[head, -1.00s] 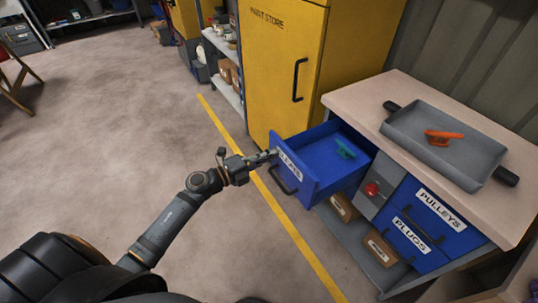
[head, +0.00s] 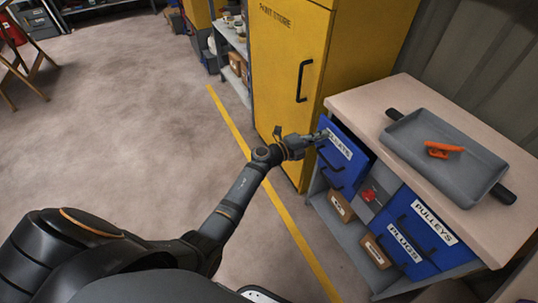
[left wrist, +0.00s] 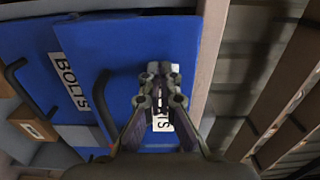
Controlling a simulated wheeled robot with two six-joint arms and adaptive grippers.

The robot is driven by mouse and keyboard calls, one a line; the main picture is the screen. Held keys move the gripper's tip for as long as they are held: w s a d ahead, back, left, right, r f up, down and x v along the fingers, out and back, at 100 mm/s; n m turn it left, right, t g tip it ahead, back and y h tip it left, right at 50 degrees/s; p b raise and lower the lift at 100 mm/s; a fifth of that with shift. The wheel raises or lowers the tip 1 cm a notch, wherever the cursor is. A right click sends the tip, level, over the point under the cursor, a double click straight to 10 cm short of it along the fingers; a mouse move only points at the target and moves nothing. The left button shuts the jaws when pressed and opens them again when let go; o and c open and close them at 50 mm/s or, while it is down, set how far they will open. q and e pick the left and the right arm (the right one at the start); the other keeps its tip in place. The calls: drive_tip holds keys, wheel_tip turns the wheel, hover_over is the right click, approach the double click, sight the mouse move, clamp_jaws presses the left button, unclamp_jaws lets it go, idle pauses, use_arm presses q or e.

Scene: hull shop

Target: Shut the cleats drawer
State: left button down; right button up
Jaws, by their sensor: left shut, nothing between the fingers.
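The blue cleats drawer (head: 350,156) is at the top left of the workbench, its front close to the cabinet face. A narrow dark gap shows behind its top edge, so it looks slightly out. My left gripper (head: 322,137) is shut and empty, its fingertips at the drawer front over part of the white label. In the left wrist view the closed fingers (left wrist: 160,72) are over the cleats drawer front (left wrist: 110,50), covering most of its label. I cannot tell whether they press on it. The inside of the drawer is hidden. My right gripper is not in view.
The bench top (head: 365,98) holds a grey tray (head: 420,160) with an orange cleat (head: 442,146). The bolts drawer (left wrist: 25,50) is below the cleats drawer. Pulleys and plugs drawers (head: 425,235) are to the right.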

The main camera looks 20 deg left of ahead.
sight(333, 130)
use_arm(q)
drive_tip(key=x, duration=0.5)
drive_tip(key=shift+b, duration=0.4)
drive_tip(key=shift+r, duration=0.15)
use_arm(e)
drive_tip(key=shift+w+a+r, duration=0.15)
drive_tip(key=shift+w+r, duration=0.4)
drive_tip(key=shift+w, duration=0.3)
